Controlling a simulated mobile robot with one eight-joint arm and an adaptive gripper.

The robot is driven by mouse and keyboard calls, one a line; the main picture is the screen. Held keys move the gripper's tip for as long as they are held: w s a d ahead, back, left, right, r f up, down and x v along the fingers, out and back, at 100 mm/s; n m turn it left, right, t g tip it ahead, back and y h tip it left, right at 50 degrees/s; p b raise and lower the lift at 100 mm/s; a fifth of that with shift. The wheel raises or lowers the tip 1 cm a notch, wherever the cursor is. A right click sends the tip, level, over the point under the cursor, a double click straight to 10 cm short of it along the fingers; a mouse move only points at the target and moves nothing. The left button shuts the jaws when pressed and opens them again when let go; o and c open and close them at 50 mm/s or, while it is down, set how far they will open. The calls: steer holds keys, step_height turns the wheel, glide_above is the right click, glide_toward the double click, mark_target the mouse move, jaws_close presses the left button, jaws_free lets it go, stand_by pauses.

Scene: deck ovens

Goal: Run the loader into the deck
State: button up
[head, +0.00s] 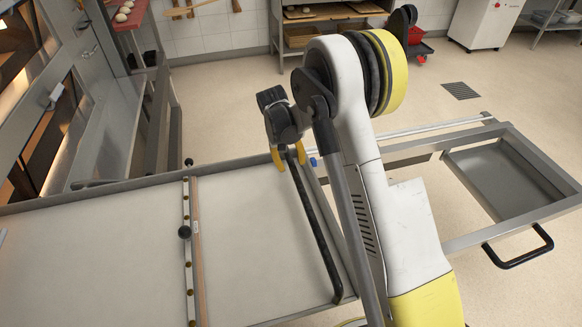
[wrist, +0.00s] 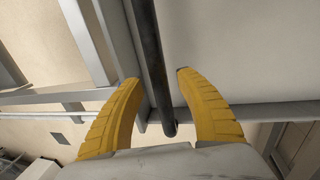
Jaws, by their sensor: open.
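The loader (head: 100,262) is a long, flat grey frame with a cream belt, in the lower left of the head view and pointing toward the ovens' side. A black bar handle (head: 320,240) runs along its right end. My gripper (head: 288,158) is at the far end of this handle, with its yellow fingers pointing down. In the wrist view, the black bar (wrist: 150,55) passes between the open fingers (wrist: 158,82), with a gap on both sides. The deck oven (head: 38,95) stands at the left with a warm glow inside; its deck mouths are only partly in view.
A crossbar with knobs (head: 187,255) lies over the belt. A grey open frame with a sunken tray (head: 500,180) and a black handle (head: 520,250) extends right. A shelf with baskets (head: 325,20) and a white cabinet (head: 485,20) stand at the back.

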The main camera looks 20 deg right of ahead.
steer(key=shift+f, duration=0.2)
jaws_close()
steer(key=a, duration=0.5)
jaws_free()
steer(key=shift+a, duration=0.15)
